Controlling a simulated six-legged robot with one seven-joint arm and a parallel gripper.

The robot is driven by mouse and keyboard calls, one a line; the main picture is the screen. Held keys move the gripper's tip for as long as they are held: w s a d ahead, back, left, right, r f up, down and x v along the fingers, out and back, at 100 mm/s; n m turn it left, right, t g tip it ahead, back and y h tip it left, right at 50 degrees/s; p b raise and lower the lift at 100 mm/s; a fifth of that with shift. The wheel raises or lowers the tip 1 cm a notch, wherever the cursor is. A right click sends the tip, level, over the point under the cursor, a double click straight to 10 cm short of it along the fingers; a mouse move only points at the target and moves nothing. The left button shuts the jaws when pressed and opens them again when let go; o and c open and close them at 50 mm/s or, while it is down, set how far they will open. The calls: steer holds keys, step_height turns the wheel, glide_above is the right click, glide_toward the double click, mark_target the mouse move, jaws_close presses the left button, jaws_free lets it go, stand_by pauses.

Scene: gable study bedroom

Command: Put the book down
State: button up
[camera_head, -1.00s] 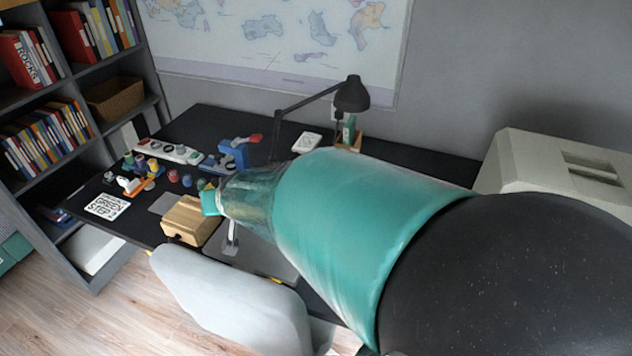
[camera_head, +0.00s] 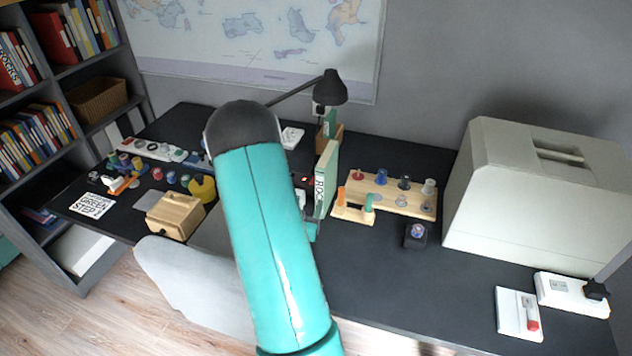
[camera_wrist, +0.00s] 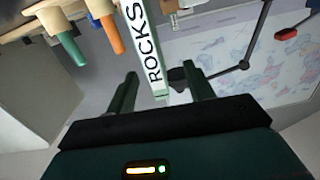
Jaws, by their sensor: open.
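The book (camera_head: 328,178) has a green cover and a pale spine lettered ROCKS. In the head view it is upright above the desk (camera_head: 395,285), right of my arm and left of the wooden peg board. Whether its lower edge rests on the desk is hard to tell. In the wrist view the book's spine (camera_wrist: 150,50) points down between the fingers. My gripper (camera_wrist: 161,78) is open, one finger on each side of the spine's end, with gaps visible. In the head view my arm hides most of the gripper.
The wooden peg board (camera_head: 400,196) with several pegs stands close right of the book. A small dark box (camera_head: 415,236) is in front of it. A large pale machine (camera_head: 535,195) fills the right. A desk lamp (camera_head: 328,88) stands behind.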

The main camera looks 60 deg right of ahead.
mark_target(320, 192)
steer(key=shift+g+h, duration=0.3)
steer(key=shift+h, duration=0.1)
steer(key=d, duration=0.6)
steer(key=shift+s+d+f, duration=0.25)
steer(key=shift+s+d, duration=0.05)
steer(key=shift+d, duration=0.05)
steer(key=shift+w+d+r, duration=0.1)
steer(key=shift+w+d, duration=0.1)
steer(key=shift+d, duration=0.7)
steer(key=shift+w+d+r, duration=0.15)
steer(key=shift+w+d, duration=0.05)
steer(key=shift+d, duration=0.65)
steer(key=shift+w+d+r, duration=0.1)
steer(key=shift+w+d, duration=0.1)
steer(key=shift+d, duration=0.7)
jaws_close()
